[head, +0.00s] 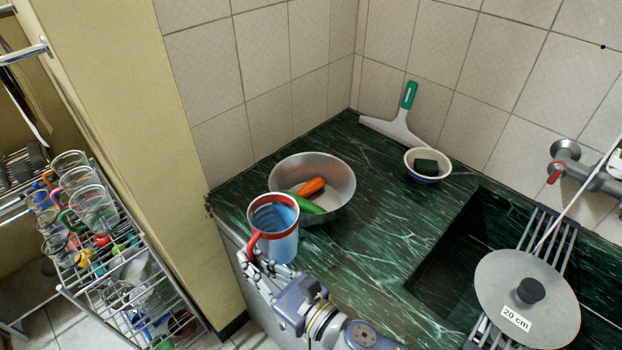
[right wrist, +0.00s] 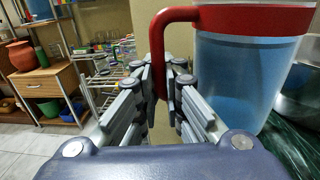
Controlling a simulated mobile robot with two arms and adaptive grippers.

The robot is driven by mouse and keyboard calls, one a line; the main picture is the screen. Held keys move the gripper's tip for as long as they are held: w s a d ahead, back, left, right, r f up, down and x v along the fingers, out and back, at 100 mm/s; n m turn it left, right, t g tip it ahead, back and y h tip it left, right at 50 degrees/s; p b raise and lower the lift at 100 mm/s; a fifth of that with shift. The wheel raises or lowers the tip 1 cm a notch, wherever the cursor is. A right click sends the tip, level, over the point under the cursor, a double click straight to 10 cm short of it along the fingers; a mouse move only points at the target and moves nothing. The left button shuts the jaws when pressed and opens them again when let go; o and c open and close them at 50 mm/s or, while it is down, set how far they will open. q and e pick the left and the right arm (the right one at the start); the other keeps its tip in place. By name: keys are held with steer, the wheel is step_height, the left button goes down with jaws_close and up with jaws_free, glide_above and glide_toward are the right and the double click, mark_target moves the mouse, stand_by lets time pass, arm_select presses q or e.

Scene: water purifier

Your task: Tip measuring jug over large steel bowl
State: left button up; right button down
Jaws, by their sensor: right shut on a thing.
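The measuring jug (head: 275,230) is clear with a red rim and red handle and looks upright, with blue-tinted liquid inside. My right gripper (head: 258,262) is shut on its red handle. In the right wrist view the handle passes between the fingers of my right gripper (right wrist: 168,85), and the jug (right wrist: 245,80) fills the right side. The large steel bowl (head: 335,172) stands on the counter just behind the jug in the head view, partly hidden by it. It holds a carrot (head: 311,187) and a green vegetable (head: 306,204). My left gripper is not in view.
The dark green marble counter (head: 365,250) has free room right of the jug. A small bowl with a sponge (head: 427,168) and a squeegee (head: 400,122) stand at the back. The sink with a lid (head: 528,295) is at right. A glass rack (head: 120,270) stands at left.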

mark_target(252, 242)
steer(key=r+p, duration=0.2)
steer(key=r+m+p, duration=0.1)
steer(key=r+p, duration=0.1)
steer(key=r+m+p, duration=0.1)
steer(key=r+p, duration=0.1)
steer(key=shift+w+d+r, duration=0.25)
steer(key=shift+w, duration=0.15)
steer(key=r+m+p, duration=0.1)
steer(key=p, duration=0.1)
steer(key=w+r+m+p, duration=0.1)
steer(key=r+p, duration=0.1)
steer(key=w+d+r+m+g+p, duration=0.1)
steer(key=r+p, duration=0.1)
steer(key=shift+r, duration=0.1)
steer(key=shift+w+d+m+h, duration=0.2)
steer(key=shift+w+m+h, duration=0.1)
steer(key=shift+w+m, duration=0.1)
steer(key=shift+p, duration=0.3)
steer(key=shift+w+d+r+m+g+p, duration=0.3)
steer(key=shift+w+m+p, duration=0.1)
steer(key=shift+m, duration=0.1)
steer(key=shift+w+d+r+m+p, duration=0.15)
steer(key=shift+w+r+m+p, duration=0.2)
steer(key=shift+m, duration=0.2)
steer(key=shift+w+d+r+m+p, duration=0.1)
steer(key=shift+w+m+p, duration=0.15)
steer(key=shift+m+p, duration=0.25)
